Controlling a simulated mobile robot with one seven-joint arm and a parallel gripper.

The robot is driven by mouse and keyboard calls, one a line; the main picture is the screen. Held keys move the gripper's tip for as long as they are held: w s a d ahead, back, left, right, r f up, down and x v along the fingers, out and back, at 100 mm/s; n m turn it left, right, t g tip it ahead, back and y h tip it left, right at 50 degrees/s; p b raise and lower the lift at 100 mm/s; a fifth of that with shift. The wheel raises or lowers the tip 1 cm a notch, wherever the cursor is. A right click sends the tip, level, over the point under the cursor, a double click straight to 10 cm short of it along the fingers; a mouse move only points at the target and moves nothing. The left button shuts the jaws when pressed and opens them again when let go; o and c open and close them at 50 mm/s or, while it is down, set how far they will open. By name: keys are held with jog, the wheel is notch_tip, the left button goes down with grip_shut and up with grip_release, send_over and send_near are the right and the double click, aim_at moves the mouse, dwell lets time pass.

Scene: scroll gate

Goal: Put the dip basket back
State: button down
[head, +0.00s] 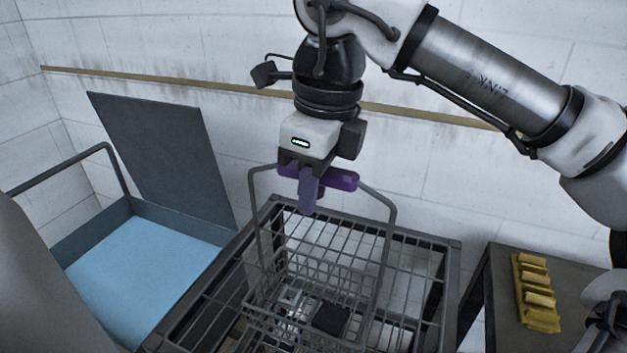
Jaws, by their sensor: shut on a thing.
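The dip basket (375,262) is a grey wire basket with a tall hoop handle. It stands or hangs over the dark metal rack (440,247) in the middle of the head view; I cannot tell whether it touches the rack. The handle's top has a purple grip (342,180). My gripper (308,187) is above the basket, pointing down, and is shut on the purple grip. Inside the basket lie a dark block (331,317) and a small light grey part (291,298). The jaws hide part of the grip.
An open tank (215,237) of light blue liquid (145,268) stands at the left, its dark lid (165,150) raised. A grey rail (60,170) runs by it. A dark table (497,285) at the right bears a yellow holder (536,292). A white block wall (225,40) closes the back.

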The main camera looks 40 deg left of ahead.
jog(key=shift+f, duration=0.1)
jog(key=c, duration=1.3)
grip_release()
jog(key=shift+f+b, duration=0.2)
jog(key=shift+b, duration=0.15)
jog(key=r, duration=0.8)
jog(key=d+r, duration=0.1)
jog(key=r, duration=0.3)
jog(key=shift+r+p, duration=0.2)
jog(key=shift+p, duration=0.2)
jog(key=shift+d+r+p, duration=0.15)
jog(key=shift+r+p, duration=0.65)
jog(key=shift+p, duration=0.1)
